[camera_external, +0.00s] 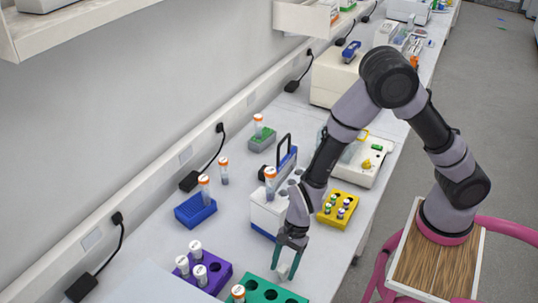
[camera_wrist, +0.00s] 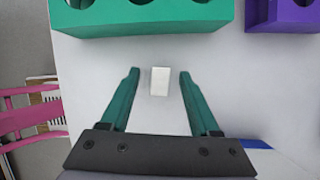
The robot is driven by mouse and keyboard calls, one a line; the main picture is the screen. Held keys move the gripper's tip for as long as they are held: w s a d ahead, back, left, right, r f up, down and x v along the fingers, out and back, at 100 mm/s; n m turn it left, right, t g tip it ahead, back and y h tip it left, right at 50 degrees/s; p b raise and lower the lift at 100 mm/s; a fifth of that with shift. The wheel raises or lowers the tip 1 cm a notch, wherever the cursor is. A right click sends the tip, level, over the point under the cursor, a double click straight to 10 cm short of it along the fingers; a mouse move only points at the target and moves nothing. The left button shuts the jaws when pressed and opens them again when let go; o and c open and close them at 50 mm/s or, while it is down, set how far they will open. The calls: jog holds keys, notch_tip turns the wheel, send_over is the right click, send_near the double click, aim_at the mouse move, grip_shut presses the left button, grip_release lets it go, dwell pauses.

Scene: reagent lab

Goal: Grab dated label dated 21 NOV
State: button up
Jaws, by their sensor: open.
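A small white piece (camera_wrist: 160,81), which may be the dated label, lies on the white bench in the wrist view. No date can be read on it. My gripper (camera_wrist: 159,73) is open, with one green finger on each side of the white piece and a gap at both sides. In the external view my gripper (camera_external: 283,273) points down low over the bench near the front, and the white piece (camera_external: 284,269) shows between its fingers.
A green rack (camera_external: 262,293) and a purple rack (camera_external: 215,275) with capped tubes stand close to my gripper. A blue rack (camera_external: 195,210), a yellow rack (camera_external: 340,208) and a white device (camera_external: 266,212) stand farther back. The wall bounds the bench at left.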

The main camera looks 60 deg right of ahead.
jog(key=shift+a+f, duration=0.15)
jog(key=shift+f, duration=0.2)
grip_shut()
